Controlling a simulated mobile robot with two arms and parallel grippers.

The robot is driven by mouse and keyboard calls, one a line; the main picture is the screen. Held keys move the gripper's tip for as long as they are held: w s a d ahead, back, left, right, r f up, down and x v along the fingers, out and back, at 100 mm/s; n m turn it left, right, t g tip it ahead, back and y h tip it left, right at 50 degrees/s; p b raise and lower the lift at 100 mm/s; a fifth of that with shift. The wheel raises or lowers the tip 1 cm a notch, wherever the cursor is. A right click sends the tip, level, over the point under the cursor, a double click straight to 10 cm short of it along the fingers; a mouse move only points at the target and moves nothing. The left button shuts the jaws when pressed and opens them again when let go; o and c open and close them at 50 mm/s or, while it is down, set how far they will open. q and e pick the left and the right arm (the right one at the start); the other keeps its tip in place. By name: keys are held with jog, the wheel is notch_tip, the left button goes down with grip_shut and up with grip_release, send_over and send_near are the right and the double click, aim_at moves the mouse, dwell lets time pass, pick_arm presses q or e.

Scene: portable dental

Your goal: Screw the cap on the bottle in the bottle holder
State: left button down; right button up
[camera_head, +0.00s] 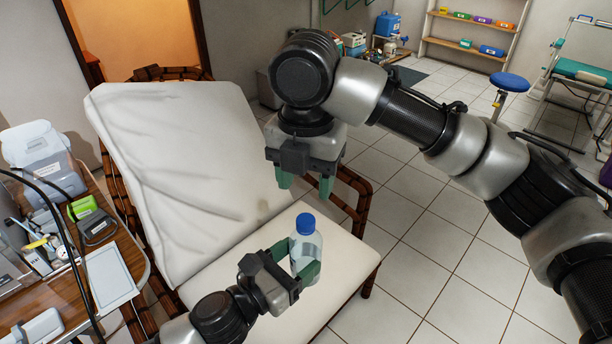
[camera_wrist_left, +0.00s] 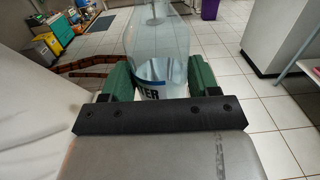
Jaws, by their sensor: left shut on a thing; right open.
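A clear water bottle (camera_head: 306,250) with a blue cap (camera_head: 305,223) on its top stands upright in my left gripper (camera_head: 302,270), above the seat of the reclining chair. The left gripper is shut on the bottle's body; in the left wrist view the green fingers (camera_wrist_left: 160,80) sit on both sides of the bottle (camera_wrist_left: 158,45), with part of a label showing. My right gripper (camera_head: 306,184) is open and empty, pointing down above the cap and apart from it. Whether the cap is tight cannot be told. I see no bottle holder that I can make out.
The reclining chair with a white cover (camera_head: 180,170) and bamboo-like frame fills the middle. A wooden side table (camera_head: 130,255) with dental equipment stands at the left. A blue stool (camera_head: 509,82) and a shelf (camera_head: 470,45) are at the back right.

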aim_at(306, 220)
jog(key=shift+f, duration=4)
